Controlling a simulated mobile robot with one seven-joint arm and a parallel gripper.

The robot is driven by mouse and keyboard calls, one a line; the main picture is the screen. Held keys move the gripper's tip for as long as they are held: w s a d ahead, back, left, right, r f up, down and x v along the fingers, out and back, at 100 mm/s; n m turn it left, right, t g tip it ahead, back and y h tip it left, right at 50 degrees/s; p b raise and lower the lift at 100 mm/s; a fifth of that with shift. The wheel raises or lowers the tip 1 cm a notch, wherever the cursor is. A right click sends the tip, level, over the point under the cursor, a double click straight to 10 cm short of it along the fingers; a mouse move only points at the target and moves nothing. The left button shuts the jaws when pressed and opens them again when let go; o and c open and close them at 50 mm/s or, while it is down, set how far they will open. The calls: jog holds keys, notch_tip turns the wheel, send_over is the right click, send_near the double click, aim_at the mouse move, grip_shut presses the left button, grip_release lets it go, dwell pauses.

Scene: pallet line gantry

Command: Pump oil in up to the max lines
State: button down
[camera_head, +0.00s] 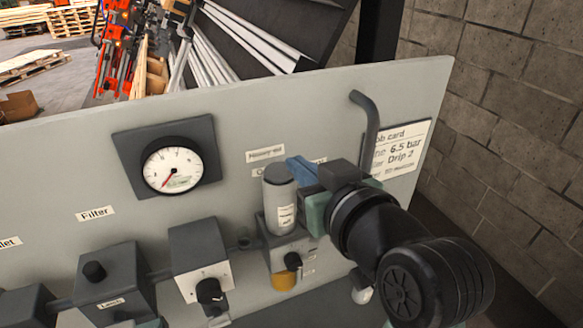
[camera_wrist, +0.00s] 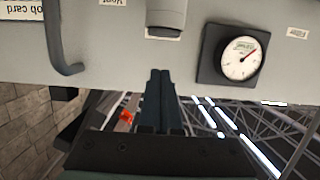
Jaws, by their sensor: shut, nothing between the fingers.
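My gripper (camera_head: 295,166) is shut and empty, its blue fingers beside the top of a grey cylinder (camera_head: 281,199) with a white label. In the wrist view the shut fingers (camera_wrist: 160,74) point at the panel, and the cylinder (camera_wrist: 166,14) shows at the top edge, apart from them. The cylinder stands on a grey block (camera_head: 291,252) with a small dark knob. An amber bowl (camera_head: 284,281) hangs below the block. Its oil level and any max lines are too small to make out. My wrist hides part of the panel to the right.
The pale panel (camera_head: 60,170) carries a round gauge (camera_head: 173,168), the Filter label (camera_head: 95,213) and knobbed boxes (camera_head: 201,260). A bent pipe (camera_head: 367,120) and a job card (camera_head: 405,147), reading 6.5 bar and Drip 2, are at right. A block wall (camera_head: 520,110) stands beyond.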

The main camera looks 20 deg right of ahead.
jog(key=b+v, duration=0.1)
jog(key=v, duration=0.3)
jog(key=shift+s+a, duration=0.1)
jog(key=shift+s, duration=0.05)
dwell(0.8)
jog(key=w+a+r+t+b, duration=0.2)
jog(key=a+r+t+b, duration=0.35)
jog(key=a+r, duration=0.3)
jog(key=s+a+r+t+b, duration=0.1)
jog(key=s+a+r+t, duration=0.5)
jog(key=r, duration=0.4)
jog(key=shift+s+a+r+t+h+b, duration=0.15)
jog(key=shift+s+a+t+h+b, duration=0.15)
jog(key=shift+a+t+b, duration=0.1)
jog(key=shift+w, duration=0.15)
